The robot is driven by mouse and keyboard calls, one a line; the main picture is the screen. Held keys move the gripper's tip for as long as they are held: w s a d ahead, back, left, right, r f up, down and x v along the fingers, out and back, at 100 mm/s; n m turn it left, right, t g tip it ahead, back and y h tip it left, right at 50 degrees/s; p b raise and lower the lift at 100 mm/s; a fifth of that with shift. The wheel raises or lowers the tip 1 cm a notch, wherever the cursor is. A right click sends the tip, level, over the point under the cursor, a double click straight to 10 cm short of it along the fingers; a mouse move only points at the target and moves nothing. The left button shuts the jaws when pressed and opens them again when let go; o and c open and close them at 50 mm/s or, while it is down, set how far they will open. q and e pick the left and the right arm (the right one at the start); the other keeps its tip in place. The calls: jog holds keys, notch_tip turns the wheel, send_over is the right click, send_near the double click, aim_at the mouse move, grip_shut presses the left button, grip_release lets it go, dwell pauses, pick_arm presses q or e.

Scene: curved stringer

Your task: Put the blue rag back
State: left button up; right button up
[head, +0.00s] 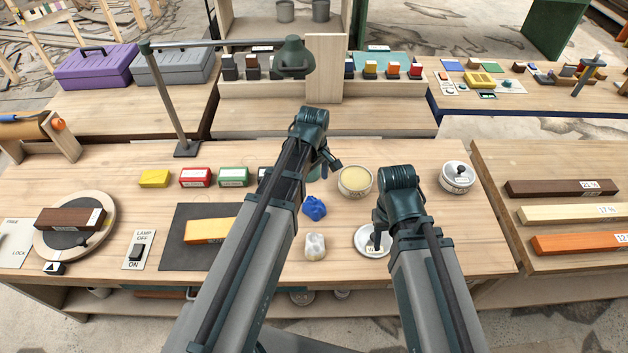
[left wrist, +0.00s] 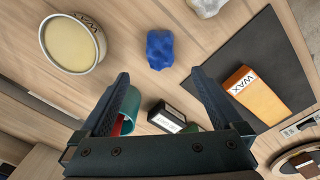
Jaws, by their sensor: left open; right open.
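The blue rag (head: 314,207) lies crumpled on the wooden bench, above a whitish rag (head: 315,246). It also shows in the left wrist view (left wrist: 160,49), beyond my fingertips and touched by neither. My left gripper (head: 325,165) is open above the bench, behind the blue rag. In the left wrist view its two fingers (left wrist: 162,85) are spread, with a dark labelled block (left wrist: 167,117) and a green cylinder (left wrist: 129,108) seen below. My right gripper (head: 376,235) is over a small white labelled dish (head: 362,243); its fingers are partly hidden by the wrist.
A dark mat (head: 190,255) holds an orange wax block (head: 208,230). Yellow (head: 154,178), red (head: 195,177) and green (head: 233,176) blocks stand in a row. A lamp post (head: 170,100) rises behind.

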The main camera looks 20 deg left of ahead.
pick_arm(q)
jog(key=s+d+r+m+y, duration=0.1)
jog(key=s+d+m, duration=0.9)
jog(key=s+m, duration=0.4)
jog(key=shift+d+m, duration=0.25)
jog(key=shift+m, duration=0.85)
pick_arm(e)
jog(key=shift+r, duration=0.4)
